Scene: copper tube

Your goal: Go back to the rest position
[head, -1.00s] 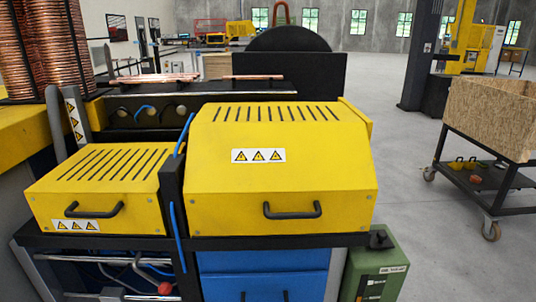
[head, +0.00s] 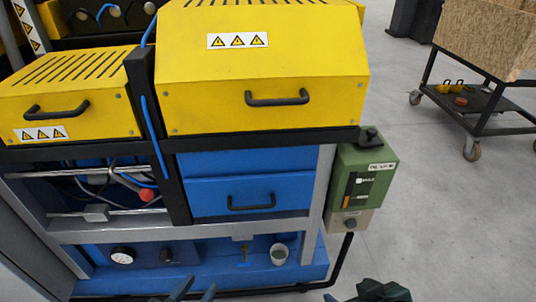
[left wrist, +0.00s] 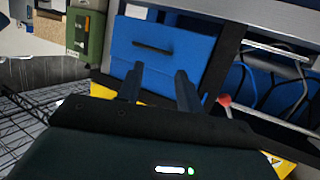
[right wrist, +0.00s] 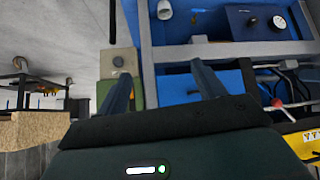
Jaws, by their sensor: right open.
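My left gripper (head: 192,291) shows only as dark fingertips at the bottom edge of the head view, in front of the machine's lower part. Its fingers stand apart in the left wrist view (left wrist: 160,82), with nothing between them; they point towards a blue drawer (left wrist: 160,50). My right gripper (head: 370,292) is at the bottom of the head view, right of the machine, and mostly cut off. In the right wrist view its fingers (right wrist: 160,82) are wide apart and empty, over the machine's blue and grey front.
The machine has yellow covers (head: 262,85), a blue drawer (head: 236,195) and a green box (head: 362,178) on its right. A small cup (head: 279,254) stands on its blue base. A cart with a wooden crate (head: 490,38) is at right. The grey floor between is clear.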

